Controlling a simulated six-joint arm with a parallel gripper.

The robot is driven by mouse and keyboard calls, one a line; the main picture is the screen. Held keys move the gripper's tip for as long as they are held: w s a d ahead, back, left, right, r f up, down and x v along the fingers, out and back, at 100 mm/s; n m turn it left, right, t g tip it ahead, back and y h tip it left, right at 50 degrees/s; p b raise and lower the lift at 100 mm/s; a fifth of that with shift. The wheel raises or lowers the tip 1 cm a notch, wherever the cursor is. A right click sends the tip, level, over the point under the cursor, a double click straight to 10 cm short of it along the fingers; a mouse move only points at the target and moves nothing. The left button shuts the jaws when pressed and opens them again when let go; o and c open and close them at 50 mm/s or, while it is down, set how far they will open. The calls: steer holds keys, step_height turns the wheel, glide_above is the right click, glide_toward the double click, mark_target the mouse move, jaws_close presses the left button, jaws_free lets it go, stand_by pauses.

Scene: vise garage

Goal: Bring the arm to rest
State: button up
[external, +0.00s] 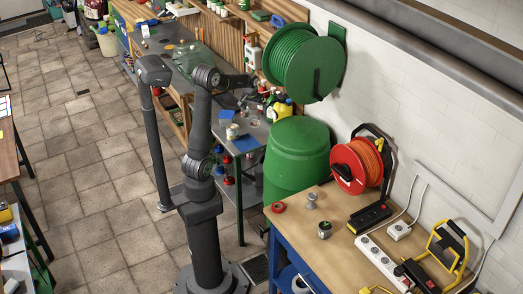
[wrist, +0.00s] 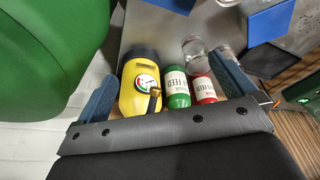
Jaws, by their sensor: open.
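My gripper (external: 252,86) is up over the metal bench in the external view, at the end of my bent arm. In the wrist view its two blue fingers (wrist: 165,72) are wide apart with nothing held between them.
A green hose reel (external: 300,62) on the wall and a green barrel (external: 296,155) are close to my arm's right. Clear jars (wrist: 196,50) and a blue block (wrist: 270,22) are on the bench. A wooden-topped bench (external: 300,240) with a red cable reel (external: 352,165) stands front right. The tiled floor at left is mostly clear.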

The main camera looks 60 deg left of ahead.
steer(key=s+d+r+m, duration=0.1)
steer(key=d+r, duration=0.1)
steer(key=d, duration=0.7)
steer(key=s+d+r+m, duration=0.1)
steer(key=d+r, duration=0.1)
steer(key=d, duration=0.8)
steer(key=s+d+r+m+h, duration=0.1)
steer(key=d+m, duration=0.1)
steer(key=d, duration=0.7)
steer(key=shift+s+d+r+t, duration=0.2)
steer(key=shift+s+r+t, duration=0.1)
steer(key=shift+r, duration=0.1)
steer(key=shift+s+d, duration=0.1)
steer(key=shift+d, duration=0.7)
